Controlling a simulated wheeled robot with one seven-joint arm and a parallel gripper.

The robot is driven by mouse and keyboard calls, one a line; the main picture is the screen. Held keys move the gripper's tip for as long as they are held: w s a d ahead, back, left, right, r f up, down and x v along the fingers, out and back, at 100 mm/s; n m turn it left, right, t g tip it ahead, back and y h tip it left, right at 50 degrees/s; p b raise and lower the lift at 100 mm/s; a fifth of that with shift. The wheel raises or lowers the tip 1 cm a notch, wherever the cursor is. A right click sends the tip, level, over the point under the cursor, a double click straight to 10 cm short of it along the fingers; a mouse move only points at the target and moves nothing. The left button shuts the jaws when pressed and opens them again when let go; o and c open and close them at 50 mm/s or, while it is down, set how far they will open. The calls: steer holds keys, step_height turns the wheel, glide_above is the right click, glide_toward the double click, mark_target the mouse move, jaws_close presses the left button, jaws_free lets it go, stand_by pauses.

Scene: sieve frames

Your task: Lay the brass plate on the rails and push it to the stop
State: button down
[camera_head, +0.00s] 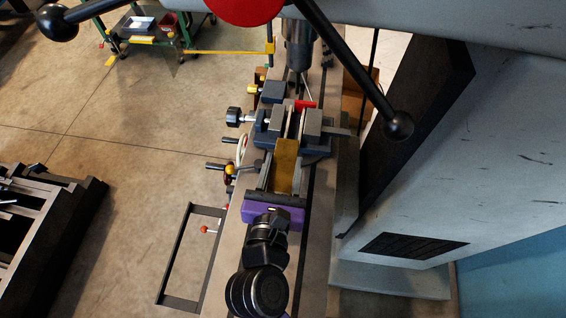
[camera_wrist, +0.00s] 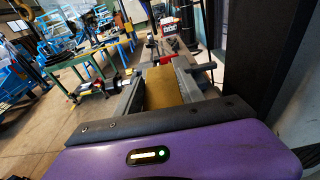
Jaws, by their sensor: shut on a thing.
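The brass plate (camera_head: 286,160) is a flat gold-coloured bar, pointing away from me toward the vise (camera_head: 314,122). My gripper (camera_head: 284,179) is shut on its near part, one dark finger on each side. The plate's far end is at the near side of the vise, in line with the gap between the jaws. I cannot tell whether it touches the rails, two thin pale strips (camera_head: 291,124) between the jaws. A red block (camera_head: 305,105), which may be the stop, sits at the far end of the gap. In the wrist view the plate (camera_wrist: 162,88) lies between my fingers.
The vise stands on a long machine table (camera_head: 234,208) with slots. A spindle (camera_head: 299,50) hangs beyond the vise. A black lever knob (camera_head: 398,125) and the machine column (camera_head: 480,170) are at the right. Handles with knobs stick out at the left of the table.

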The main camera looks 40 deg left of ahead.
mark_target(287, 149)
steer(key=shift+r, duration=0.1)
steer(key=shift+w+a+f+b, duration=0.1)
steer(key=shift+w+a+f, duration=0.4)
steer(key=shift+w, duration=0.35)
steer(key=shift+w+a+f+b, duration=0.1)
steer(key=shift+w+a+f, duration=0.4)
steer(key=shift+w, duration=0.4)
steer(key=shift+w+a+f+b, duration=0.1)
steer(key=shift+w+a+f, duration=0.25)
steer(key=shift+w+a, duration=0.4)
steer(key=shift+x, duration=2.85)
steer(key=shift+w+d+f+b, duration=0.1)
steer(key=shift+d+f+b, duration=0.1)
steer(key=shift+f+b, duration=0.3)
